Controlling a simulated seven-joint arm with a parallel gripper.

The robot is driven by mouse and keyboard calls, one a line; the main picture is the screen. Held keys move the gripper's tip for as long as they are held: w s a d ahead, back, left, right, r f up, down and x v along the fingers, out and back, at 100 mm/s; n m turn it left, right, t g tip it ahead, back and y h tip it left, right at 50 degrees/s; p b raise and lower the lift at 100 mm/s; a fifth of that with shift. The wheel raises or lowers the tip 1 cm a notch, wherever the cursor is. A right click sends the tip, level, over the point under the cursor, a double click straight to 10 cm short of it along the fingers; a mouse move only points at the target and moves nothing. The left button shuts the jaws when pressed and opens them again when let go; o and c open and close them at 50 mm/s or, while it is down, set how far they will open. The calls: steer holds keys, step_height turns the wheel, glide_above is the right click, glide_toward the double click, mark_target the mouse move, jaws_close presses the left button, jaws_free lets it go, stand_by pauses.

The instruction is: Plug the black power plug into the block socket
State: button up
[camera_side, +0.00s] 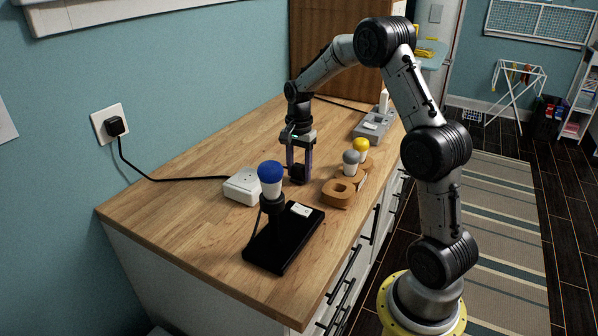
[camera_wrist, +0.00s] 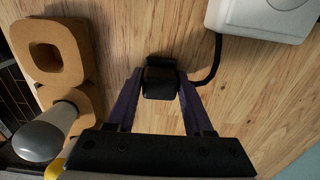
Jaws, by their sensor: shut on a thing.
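The black power plug (camera_side: 298,174) is between the two purple fingers of my gripper (camera_side: 299,172), low over the wooden counter; the wrist view also shows the plug (camera_wrist: 160,80) held between the fingertips (camera_wrist: 160,76). My gripper is shut on it. Whether the plug touches the counter I cannot tell. The white block socket (camera_side: 242,187) lies on the counter to the left of my gripper. In the wrist view the block socket (camera_wrist: 265,18) is at the top right, apart from the plug, partly cut off. A black cord curves between the plug's side and the block's edge.
A black lamp base (camera_side: 285,238) with a blue-topped bulb (camera_side: 270,178) stands nearest the camera. A wooden holder (camera_side: 338,192) with grey and yellow bulbs sits to the right. A grey unit (camera_side: 371,126) stands farther back. A wall outlet (camera_side: 110,124) feeds the block's cord. Counter behind the block is clear.

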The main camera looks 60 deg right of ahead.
steer(key=shift+r, duration=0.65)
steer(key=s+a+r, duration=0.6)
steer(key=s+r, duration=0.5)
steer(key=s, duration=0.1)
steer(key=shift+s+a+r, duration=0.2)
steer(key=shift+a+r, duration=0.1)
steer(key=shift+a, duration=0.05)
steer(key=w+r+m, duration=0.1)
steer(key=w+r, duration=0.2)
steer(key=w, duration=1)
steer(key=w+a+f+n, duration=0.1)
steer(key=w+a+f, duration=0.3)
steer(key=w, duration=0.4)
steer(key=shift+w+a+f, duration=0.2)
